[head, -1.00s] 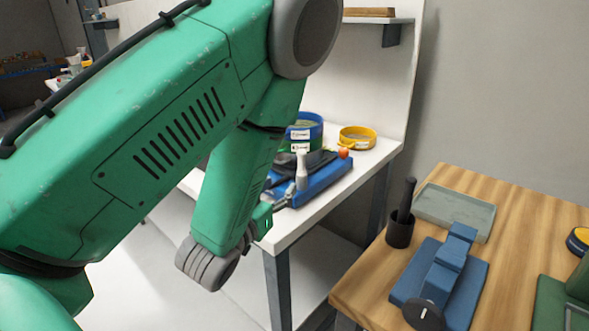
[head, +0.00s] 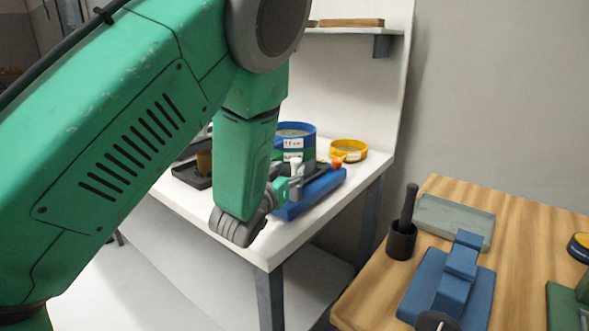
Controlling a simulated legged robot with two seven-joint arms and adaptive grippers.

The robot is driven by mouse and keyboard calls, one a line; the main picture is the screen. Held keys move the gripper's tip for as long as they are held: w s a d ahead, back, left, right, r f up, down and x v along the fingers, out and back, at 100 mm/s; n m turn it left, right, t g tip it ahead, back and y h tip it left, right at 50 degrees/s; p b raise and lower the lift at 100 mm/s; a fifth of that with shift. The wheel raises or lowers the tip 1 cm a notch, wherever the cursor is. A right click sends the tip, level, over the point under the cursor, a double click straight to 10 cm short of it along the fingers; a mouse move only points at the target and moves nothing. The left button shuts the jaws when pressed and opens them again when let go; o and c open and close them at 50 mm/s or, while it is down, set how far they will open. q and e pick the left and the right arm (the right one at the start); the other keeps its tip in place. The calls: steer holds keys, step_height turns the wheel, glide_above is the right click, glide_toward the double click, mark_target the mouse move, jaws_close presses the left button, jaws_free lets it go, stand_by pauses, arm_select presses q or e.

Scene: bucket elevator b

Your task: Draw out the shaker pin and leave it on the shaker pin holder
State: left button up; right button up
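A blue shaker base (head: 318,190) sits on the white bench, partly behind my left arm. A small orange knob (head: 338,162) and a small white-topped part (head: 296,165) show above it; I cannot tell which is the shaker pin. My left gripper (head: 290,184) is at the shaker's left end, overlapping it in the picture. It is small and partly hidden by its wrist, so finger opening and contact are unclear. I cannot pick out the shaker pin holder with certainty. My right gripper is out of view.
Blue and green stacked sieves (head: 297,137) and a yellow ring-shaped sieve (head: 349,151) stand behind the shaker on the white bench (head: 262,250). A wooden table (head: 530,225) at right carries a black cup with a rod (head: 401,240), a grey tray (head: 452,218) and a blue device (head: 450,285).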

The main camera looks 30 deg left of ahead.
arm_select(q)
steer(key=shift+w+a, duration=0.25)
steer(key=shift+w, duration=0.3)
steer(key=d, duration=0.2)
steer(key=shift+w+d+r, duration=0.25)
steer(key=shift+d+r, duration=0.1)
steer(key=shift+d, duration=0.25)
steer(key=shift+c, duration=0.7)
steer(key=shift+a, duration=0.1)
steer(key=c, duration=0.6)
steer(key=shift+s+a+f, duration=0.1)
steer(key=shift+a+f, duration=0.05)
steer(key=shift+a, duration=0.35)
steer(key=shift+s+a+f, duration=0.1)
steer(key=shift+a, duration=0.4)
jaws_close()
steer(key=shift+w+d+r, duration=0.1)
steer(key=shift+d, duration=0.45)
steer(key=shift+a+r+p, duration=0.15)
steer(key=shift+a+p, duration=0.15)
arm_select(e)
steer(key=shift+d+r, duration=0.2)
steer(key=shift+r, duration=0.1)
